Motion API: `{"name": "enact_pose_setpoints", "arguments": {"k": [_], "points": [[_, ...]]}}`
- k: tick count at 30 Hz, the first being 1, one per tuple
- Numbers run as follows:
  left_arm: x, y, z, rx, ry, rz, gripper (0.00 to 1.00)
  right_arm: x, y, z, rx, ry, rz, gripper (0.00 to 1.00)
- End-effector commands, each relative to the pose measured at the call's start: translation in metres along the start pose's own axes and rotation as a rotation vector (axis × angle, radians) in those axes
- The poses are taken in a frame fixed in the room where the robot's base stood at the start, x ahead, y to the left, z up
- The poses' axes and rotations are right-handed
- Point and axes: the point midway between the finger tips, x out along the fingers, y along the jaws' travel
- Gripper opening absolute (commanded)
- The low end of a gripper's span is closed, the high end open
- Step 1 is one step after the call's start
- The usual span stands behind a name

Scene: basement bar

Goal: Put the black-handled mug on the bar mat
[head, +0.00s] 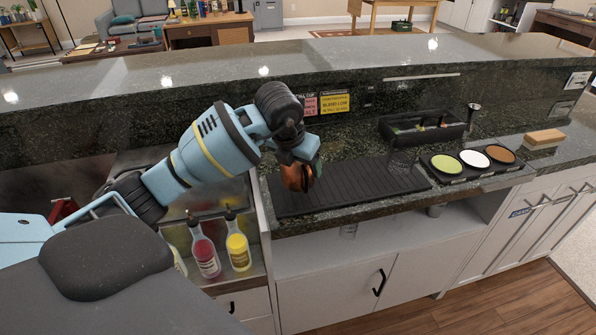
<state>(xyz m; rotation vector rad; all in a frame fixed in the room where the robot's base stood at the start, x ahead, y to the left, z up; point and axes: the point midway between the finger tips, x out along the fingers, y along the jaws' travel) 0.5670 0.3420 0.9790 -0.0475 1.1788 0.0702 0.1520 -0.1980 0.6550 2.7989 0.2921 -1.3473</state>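The bar mat (352,191) is a long black ribbed mat lying on the dark stone counter. A copper-brown mug (293,178) shows at the end of my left arm, over the left part of the mat. Its handle cannot be made out. My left gripper (302,164) is right at the mug and covers much of it. The fingers are mostly hidden, so their grip on the mug is unclear. I cannot tell whether the mug touches the mat. My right gripper is not in view.
A clear glass (401,163) stands at the mat's right end. Behind it is a black caddy (423,129); to the right is a tray (453,178) with green, white and brown contents. Red (205,257) and yellow (238,252) bottles stand lower left. The raised bar ledge (340,62) runs behind.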

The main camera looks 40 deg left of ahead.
Motion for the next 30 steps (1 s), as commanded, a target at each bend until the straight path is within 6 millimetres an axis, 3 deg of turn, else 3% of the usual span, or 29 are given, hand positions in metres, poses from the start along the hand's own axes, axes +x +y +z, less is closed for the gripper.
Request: {"name": "enact_pose_setpoints", "arguments": {"k": [10,18,29,30], "points": [[0.003,0.008,0.008,-0.002,-0.003,-0.001,0.42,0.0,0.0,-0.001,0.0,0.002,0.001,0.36],[0.034,0.008,-0.005,0.0,-0.004,-0.001,0.42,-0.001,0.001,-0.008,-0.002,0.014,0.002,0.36],[0.038,0.008,-0.007,0.0,-0.003,0.0,0.42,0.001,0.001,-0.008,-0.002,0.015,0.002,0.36],[0.039,0.008,-0.007,0.0,-0.001,0.0,0.72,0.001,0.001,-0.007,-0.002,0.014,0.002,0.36]]}}
